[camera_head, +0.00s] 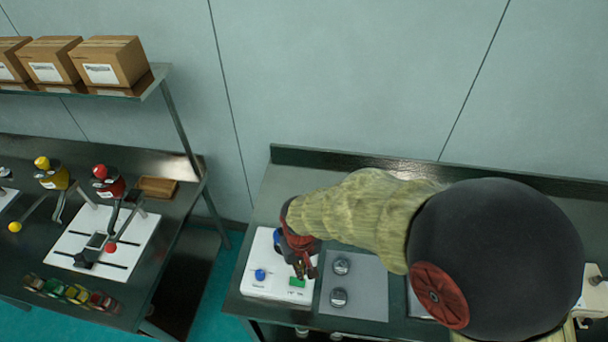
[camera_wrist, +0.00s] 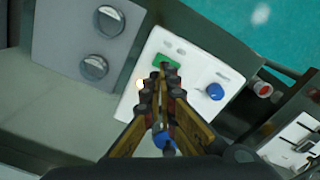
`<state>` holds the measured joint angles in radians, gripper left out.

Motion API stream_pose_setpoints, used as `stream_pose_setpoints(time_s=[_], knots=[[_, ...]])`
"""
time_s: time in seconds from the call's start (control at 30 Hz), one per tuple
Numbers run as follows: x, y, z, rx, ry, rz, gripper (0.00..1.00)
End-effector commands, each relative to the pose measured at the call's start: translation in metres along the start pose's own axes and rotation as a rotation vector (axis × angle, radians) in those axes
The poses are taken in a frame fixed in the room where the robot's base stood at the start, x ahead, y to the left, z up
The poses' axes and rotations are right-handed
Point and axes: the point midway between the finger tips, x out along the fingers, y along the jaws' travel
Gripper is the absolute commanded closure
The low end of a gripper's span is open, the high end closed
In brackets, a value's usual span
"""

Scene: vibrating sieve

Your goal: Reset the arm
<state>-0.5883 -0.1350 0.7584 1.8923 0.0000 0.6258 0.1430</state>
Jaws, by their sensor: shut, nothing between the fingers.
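My gripper (camera_head: 304,268) is at the end of my arm, which reaches in from the right in the head view. It hangs over a white control box with blue knobs (camera_head: 255,284). In the wrist view my gripper (camera_wrist: 168,75) is shut and empty, with its fingertips close to the green display or button (camera_wrist: 165,61) on the white box (camera_wrist: 205,70). Whether the fingertips touch the box I cannot tell. One blue knob (camera_wrist: 215,91) is clear of the fingers; another blue knob (camera_wrist: 163,138) is partly hidden behind them.
A grey plate (camera_head: 355,290) with two round metal knobs lies to the right of the box on the dark bench (camera_head: 280,190). My arm hides much of the bench's right. A second bench at left holds a white board (camera_head: 75,243) and coloured items. Boxes (camera_head: 110,62) stand on the shelf above.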

Motion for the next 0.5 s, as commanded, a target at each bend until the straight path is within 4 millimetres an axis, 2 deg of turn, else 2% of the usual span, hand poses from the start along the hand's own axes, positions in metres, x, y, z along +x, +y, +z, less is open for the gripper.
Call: stream_pose_setpoints(time_s=[0.17, 0.27, 0.33, 0.4, 0.5], knots=[[0.000, 0.000, 0.002, -0.008, -0.006, 0.001, 1.00], [0.003, 0.002, 0.015, -0.027, -0.044, 0.006, 1.00], [0.003, 0.005, 0.032, -0.041, -0.081, 0.010, 1.00], [-0.015, 0.008, 0.046, -0.057, -0.091, 0.010, 1.00], [-0.042, 0.024, 0.059, -0.041, -0.068, 0.005, 1.00]])
